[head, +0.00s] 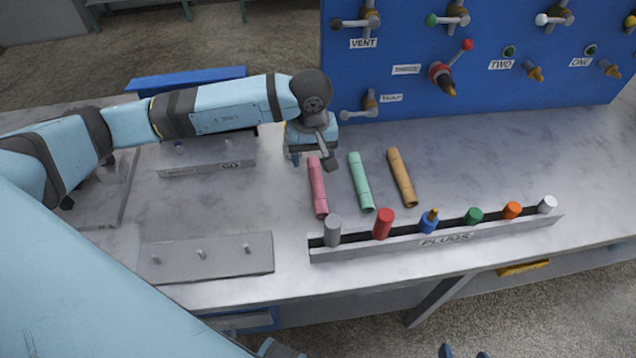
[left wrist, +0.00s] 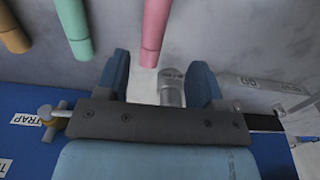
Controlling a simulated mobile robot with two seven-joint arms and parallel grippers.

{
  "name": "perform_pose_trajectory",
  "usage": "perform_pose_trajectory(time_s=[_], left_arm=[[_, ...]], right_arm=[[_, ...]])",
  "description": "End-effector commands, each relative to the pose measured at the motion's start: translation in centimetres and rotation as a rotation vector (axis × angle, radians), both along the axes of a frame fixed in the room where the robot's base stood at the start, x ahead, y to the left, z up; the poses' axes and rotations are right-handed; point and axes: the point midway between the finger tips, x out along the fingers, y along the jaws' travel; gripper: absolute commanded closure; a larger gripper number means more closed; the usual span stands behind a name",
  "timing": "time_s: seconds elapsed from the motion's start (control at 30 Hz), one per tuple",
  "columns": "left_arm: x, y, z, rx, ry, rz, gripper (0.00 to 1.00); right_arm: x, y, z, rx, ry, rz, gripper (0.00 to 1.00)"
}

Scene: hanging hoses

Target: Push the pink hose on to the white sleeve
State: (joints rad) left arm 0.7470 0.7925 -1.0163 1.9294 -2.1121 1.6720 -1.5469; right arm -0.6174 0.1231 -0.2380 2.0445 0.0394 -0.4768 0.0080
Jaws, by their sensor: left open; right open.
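The pink hose (head: 317,190) lies on the bench, left of the green and tan hoses. My left gripper (head: 312,157) is above its far end, open and pointing down. In the left wrist view the pink hose (left wrist: 155,28) reaches its end near the gap between the open fingers (left wrist: 160,82), with nothing gripped. A pale, whitish cylinder (left wrist: 171,88) shows in that gap below the hose end; I cannot tell if it is the white sleeve. In the head view the gripper hides that spot. My right gripper (head: 465,353) is open and empty at the bottom edge.
A green hose (head: 361,183) and a tan hose (head: 402,178) lie beside the pink one. A plug rack (head: 400,246) with several coloured plugs stands in front. A blue valve panel (head: 420,105) rises behind. Grey pegged plate (head: 170,263) lies left. The bench's right side is clear.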

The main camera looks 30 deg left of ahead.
Motion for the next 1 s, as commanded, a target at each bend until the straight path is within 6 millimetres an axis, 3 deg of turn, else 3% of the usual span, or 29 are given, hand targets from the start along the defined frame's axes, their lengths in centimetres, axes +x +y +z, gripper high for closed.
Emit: perform_pose_trajectory(time_s=[0.1,0.37,0.63,0.87,0.9,1.0], left_arm=[[0.0,0.0,-1.6,-0.001,0.001,0.001,0.38],[0.2,-0.2,-3.1,-0.002,0.001,0.001,0.38],[0.5,-0.5,-6.9,-0.001,0.001,0.001,0.38],[0.5,-0.5,-7.4,-0.001,-0.001,0.001,0.38],[0.5,-0.5,-7.4,-0.001,-0.001,0.001,0.41],[0.5,-0.5,-7.3,-0.001,-0.001,0.001,0.64]], right_arm=[[0.2,0.1,0.1,0.003,-0.003,-0.002,0.28],[0.9,0.0,0.7,0.005,-0.018,-0.009,0.28],[1.1,-0.2,1.1,0.002,-0.028,-0.010,0.28],[1.0,-0.4,0.9,-0.008,-0.027,-0.003,0.28],[1.0,-0.5,0.9,-0.009,-0.025,-0.002,0.28],[0.8,-0.5,0.8,-0.010,-0.022,0.000,0.28]])
